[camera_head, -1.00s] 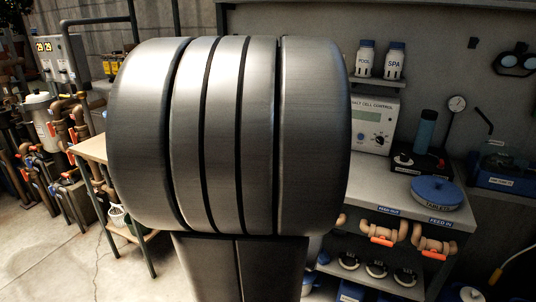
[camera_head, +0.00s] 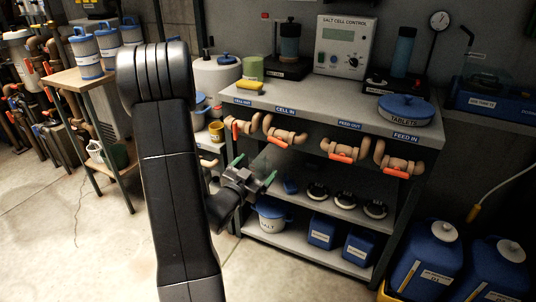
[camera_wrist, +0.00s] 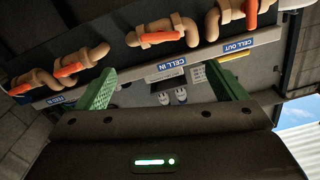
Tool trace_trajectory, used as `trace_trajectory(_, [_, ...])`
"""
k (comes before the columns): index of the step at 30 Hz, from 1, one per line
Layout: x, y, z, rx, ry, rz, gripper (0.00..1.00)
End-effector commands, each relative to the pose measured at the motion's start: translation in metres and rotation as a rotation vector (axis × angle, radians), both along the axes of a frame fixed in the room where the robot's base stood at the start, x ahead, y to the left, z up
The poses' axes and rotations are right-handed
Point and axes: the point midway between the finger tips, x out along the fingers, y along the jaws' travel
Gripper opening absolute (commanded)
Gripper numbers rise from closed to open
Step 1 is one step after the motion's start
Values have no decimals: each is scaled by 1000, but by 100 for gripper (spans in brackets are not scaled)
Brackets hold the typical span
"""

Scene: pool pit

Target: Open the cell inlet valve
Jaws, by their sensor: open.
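The cell inlet valve (camera_head: 290,136) is a tan pipe fitting with an orange handle (camera_head: 276,140), under the blue CELL IN label (camera_head: 285,110) on the bench's front edge. In the wrist view, upside down, its orange handle (camera_wrist: 160,37) lies roughly along the bench edge, beyond the fingers. My gripper (camera_head: 254,169) is below and in front of this valve, apart from it. Its green fingers are spread and empty; they also show in the wrist view (camera_wrist: 162,76), with the CELL IN label (camera_wrist: 166,67) between them.
The CELL OUT valve (camera_head: 252,124) is close on the left, its handle turned crosswise to the edge. The FEED OUT valve (camera_head: 343,150) and FEED IN valve (camera_head: 398,163) are on the right. A lower shelf (camera_head: 325,203) with black round parts lies below. Open floor is at left.

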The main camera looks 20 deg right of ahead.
Motion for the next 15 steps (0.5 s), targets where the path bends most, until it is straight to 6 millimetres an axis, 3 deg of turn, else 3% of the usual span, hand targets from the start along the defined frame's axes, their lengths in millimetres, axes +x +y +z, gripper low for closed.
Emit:
trace_trajectory(5, [12,-15,1,-3,-3,-4,91])
trace_trajectory(15, [58,-70,1,-3,-2,-3,91])
